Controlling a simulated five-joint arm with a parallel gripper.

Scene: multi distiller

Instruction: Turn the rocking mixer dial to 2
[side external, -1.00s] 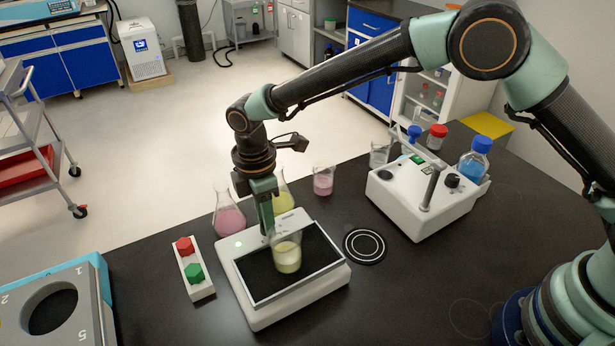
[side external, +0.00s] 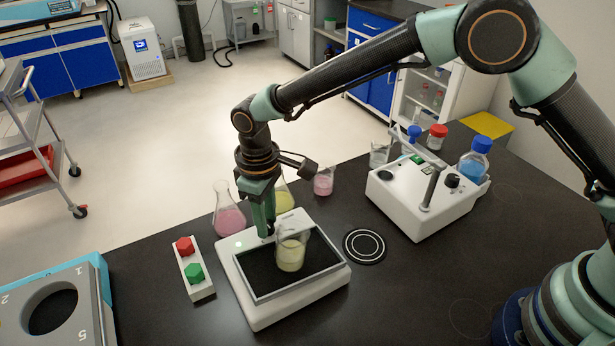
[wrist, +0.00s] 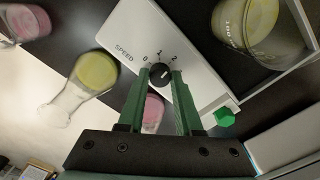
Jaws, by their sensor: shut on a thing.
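The rocking mixer (side external: 245,292) is a white box with a dark, grey-rimmed platform, standing on the black bench. Its black dial (wrist: 160,75) shows in the wrist view, beside the word SPEED and the marks 0, 1 and 2. My gripper (wrist: 161,77) has its green fingers on either side of the dial and is shut on it. I cannot surely tell which mark the dial's pointer faces. In the side view my gripper (side external: 267,231) reaches down at the mixer's far edge and hides the dial. A beaker of yellow liquid (side external: 291,254) stands on the platform, close beside my fingers.
A pink flask (side external: 230,218) and a yellow flask (side external: 283,201) stand just behind the mixer. A block with red and green buttons (side external: 197,285) lies to its left. A white stirrer-like device (side external: 425,212) stands at right. Bare bench lies in front.

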